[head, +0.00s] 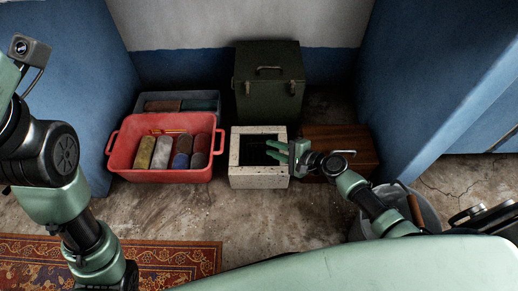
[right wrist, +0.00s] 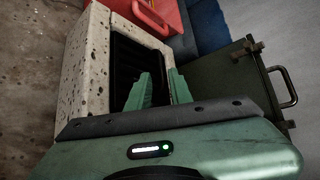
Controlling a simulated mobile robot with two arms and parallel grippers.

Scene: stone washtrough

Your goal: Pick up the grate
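A square speckled stone washtrough (head: 258,178) stands on the floor at the middle, and it also shows in the right wrist view (right wrist: 85,65). Its opening is dark. Inside it, a dark surface with faint ridges, perhaps the grate (right wrist: 126,62), shows in the right wrist view; its outline is too dark to make out. My right gripper (head: 274,151) is over the right part of the opening, fingers apart and pointing into it. In the right wrist view its two green fingers (right wrist: 160,88) have nothing visible between them. My left arm shows at the left, but its gripper is out of view.
A red tub (head: 160,176) with several rolled cloths stands left of the trough, a grey bin (head: 150,98) behind it. A dark green case (head: 268,85) stands behind the trough. A wooden box (head: 352,148) and metal bucket (head: 428,210) are at right.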

